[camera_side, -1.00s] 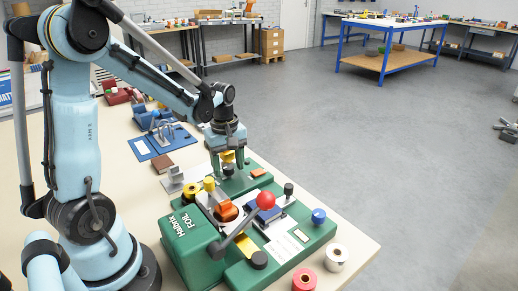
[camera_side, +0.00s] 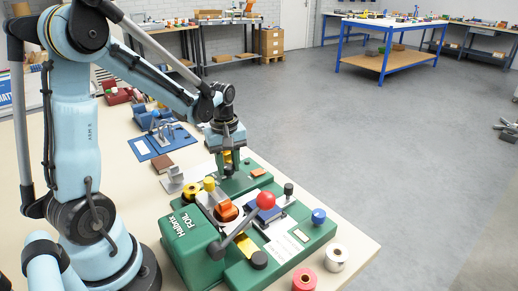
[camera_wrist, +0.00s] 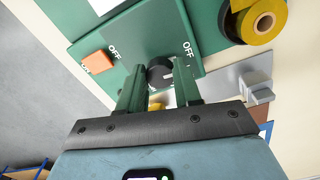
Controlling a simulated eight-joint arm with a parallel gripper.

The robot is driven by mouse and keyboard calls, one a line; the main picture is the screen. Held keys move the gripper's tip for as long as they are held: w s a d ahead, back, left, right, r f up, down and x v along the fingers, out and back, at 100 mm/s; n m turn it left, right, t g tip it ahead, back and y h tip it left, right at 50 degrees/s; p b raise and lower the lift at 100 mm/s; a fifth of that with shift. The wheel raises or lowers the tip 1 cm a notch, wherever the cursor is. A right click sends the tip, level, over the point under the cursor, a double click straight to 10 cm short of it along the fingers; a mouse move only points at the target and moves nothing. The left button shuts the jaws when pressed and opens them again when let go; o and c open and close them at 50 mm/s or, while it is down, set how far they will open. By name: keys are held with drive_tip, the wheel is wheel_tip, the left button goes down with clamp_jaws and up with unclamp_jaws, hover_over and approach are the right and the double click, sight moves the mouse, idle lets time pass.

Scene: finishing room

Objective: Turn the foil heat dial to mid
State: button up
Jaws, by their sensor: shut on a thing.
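The foil heat dial is a round black knob (camera_wrist: 160,75) on a green panel (camera_wrist: 125,55) in the wrist view. A pale mark shows on its face, and a white OFF label is printed to its right. My gripper (camera_wrist: 160,70) has one finger on each side of the dial and is shut on it. In the side view my gripper (camera_side: 228,172) points down at the green panel behind the foil machine (camera_side: 185,252).
An orange switch (camera_wrist: 98,62) with OFF beside it sits left of the dial in the wrist view. A yellow foil roll (camera_wrist: 262,20) is at upper right. In the side view a red-balled lever (camera_side: 265,200) stands in front.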

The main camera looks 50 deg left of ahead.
drive_tip(key=m, duration=0.8)
drive_tip(key=shift+a+m, duration=0.1)
drive_tip(key=shift+m, duration=0.3)
drive_tip(key=m, duration=0.4)
drive_tip(key=shift+m, duration=1.8)
drive_tip(key=o, duration=1)
drive_tip(key=shift+o, duration=0.2)
drive_tip(key=shift+r, duration=0.1)
